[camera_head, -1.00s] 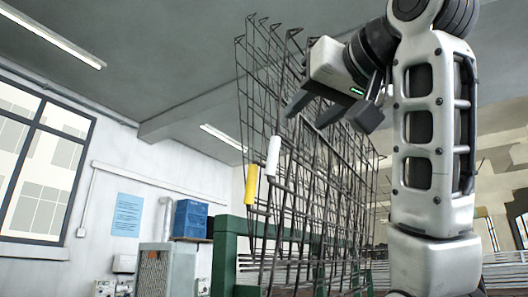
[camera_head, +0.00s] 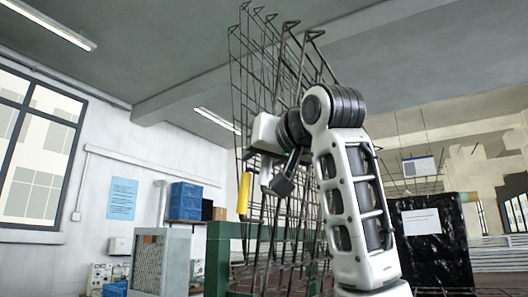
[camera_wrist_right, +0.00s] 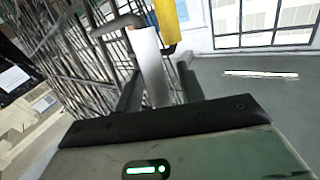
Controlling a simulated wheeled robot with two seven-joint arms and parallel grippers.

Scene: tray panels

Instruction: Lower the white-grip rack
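The white grip (camera_wrist_right: 150,65) shows in the right wrist view, lying between the two fingers of my right gripper (camera_wrist_right: 158,88). The fingers are apart, with a gap visible beside the grip, so the gripper looks open around it. In the head view my right gripper (camera_head: 268,182) is at the front of the wire rack (camera_head: 290,75), and it mostly hides the white grip. A yellow grip (camera_head: 244,193) hangs on the neighbouring rack just left of the gripper; it also shows in the wrist view (camera_wrist_right: 170,22). The racks stand steeply upright. My left gripper is out of view.
A green frame (camera_head: 217,255) stands below the racks. Blue crates (camera_head: 186,200) and a grey cabinet (camera_head: 160,262) are to the left by the wall. A black-wrapped block (camera_head: 432,240) stands at the right. The yellow grip is close beside my right fingers.

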